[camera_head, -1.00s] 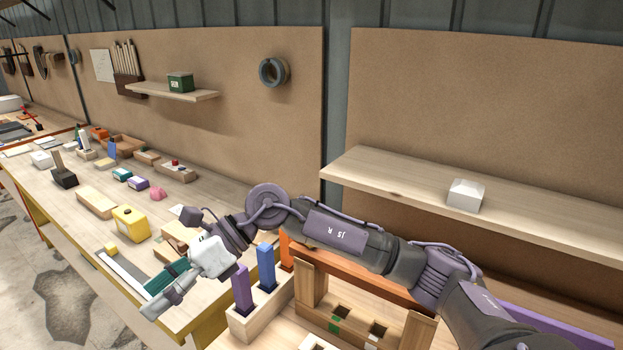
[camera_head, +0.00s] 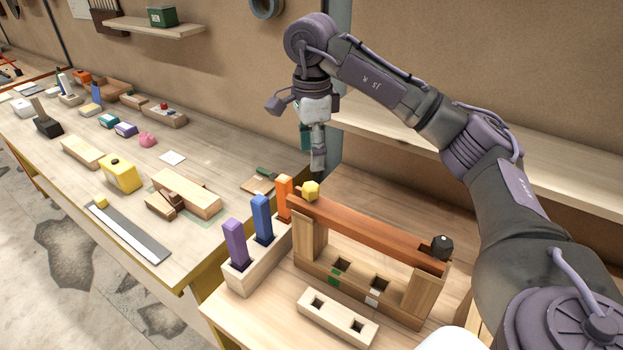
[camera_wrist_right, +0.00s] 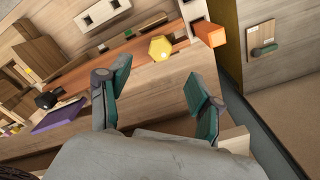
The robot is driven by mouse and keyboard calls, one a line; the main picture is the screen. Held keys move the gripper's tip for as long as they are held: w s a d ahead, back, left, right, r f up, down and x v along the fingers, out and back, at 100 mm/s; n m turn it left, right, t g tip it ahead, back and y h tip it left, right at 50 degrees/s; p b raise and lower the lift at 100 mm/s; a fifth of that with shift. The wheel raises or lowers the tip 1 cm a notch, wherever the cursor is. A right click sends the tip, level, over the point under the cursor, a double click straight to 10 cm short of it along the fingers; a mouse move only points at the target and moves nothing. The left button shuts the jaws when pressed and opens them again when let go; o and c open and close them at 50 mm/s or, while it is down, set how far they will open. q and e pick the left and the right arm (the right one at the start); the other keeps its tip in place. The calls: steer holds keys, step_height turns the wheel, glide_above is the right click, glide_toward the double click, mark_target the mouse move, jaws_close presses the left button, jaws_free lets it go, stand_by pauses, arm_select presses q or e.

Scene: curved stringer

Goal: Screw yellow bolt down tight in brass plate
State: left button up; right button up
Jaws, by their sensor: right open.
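The yellow bolt (camera_head: 310,190) has a faceted head and stands at the left end of a reddish-brown beam (camera_head: 365,230). It also shows in the right wrist view (camera_wrist_right: 160,48), beyond the fingertips. The brass plate cannot be made out under the bolt head. My right gripper (camera_head: 317,168) points down just above and behind the bolt, apart from it. In the right wrist view its teal fingers (camera_wrist_right: 160,98) are spread wide with nothing between them. My left gripper is not in view.
A black bolt (camera_head: 441,246) stands at the beam's right end. Orange (camera_head: 284,200), blue (camera_head: 262,220) and purple (camera_head: 235,243) posts stand in a wooden block close to the yellow bolt. A pale block with square holes (camera_head: 338,318) lies in front. The long bench holds several small objects.

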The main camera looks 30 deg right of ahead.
mark_target(312, 186)
steer(key=f, duration=0.5)
steer(key=shift+s+a+f, duration=0.1)
steer(key=shift+s, duration=0.1)
steer(key=f, duration=0.1)
steer(key=f+p, duration=0.1)
steer(key=f, duration=0.1)
steer(key=shift+w+d, duration=0.2)
steer(key=shift+w, duration=0.1)
steer(key=shift+s+a+f, duration=0.15)
steer(key=shift+s+f, duration=0.05)
steer(key=shift+f, duration=0.45)
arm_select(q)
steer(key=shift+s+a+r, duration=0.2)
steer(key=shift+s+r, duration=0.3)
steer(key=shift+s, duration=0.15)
arm_select(e)
steer(key=shift+f, duration=0.2)
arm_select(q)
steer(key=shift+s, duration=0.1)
arm_select(e)
steer(key=shift+w, duration=0.1)
